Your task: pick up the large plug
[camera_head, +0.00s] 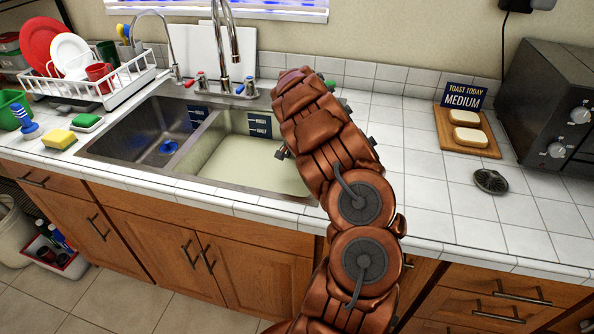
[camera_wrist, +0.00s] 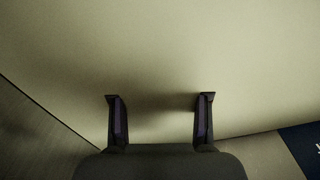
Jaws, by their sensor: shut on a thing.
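My gripper (camera_wrist: 162,97) shows in the wrist view, low at the right basin's pale, cloudy water (camera_wrist: 160,40). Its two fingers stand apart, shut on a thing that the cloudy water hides. I cannot see what it is. In the head view my arm covers the gripper and the right part of the right basin, whose cloudy water (camera_head: 250,165) hides its floor. A blue plug (camera_head: 168,147) sits on the floor of the left basin, away from my gripper. I cannot tell whether it is the large one.
The sink divider (camera_head: 205,142) and a blue wall label (camera_wrist: 303,142) are near my gripper. The faucet (camera_head: 222,50) stands behind the basins. A dish rack (camera_head: 115,92), yellow sponge (camera_head: 59,139) and brush (camera_head: 26,124) are left. A toast board (camera_head: 455,142) and toaster oven (camera_head: 550,105) are right.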

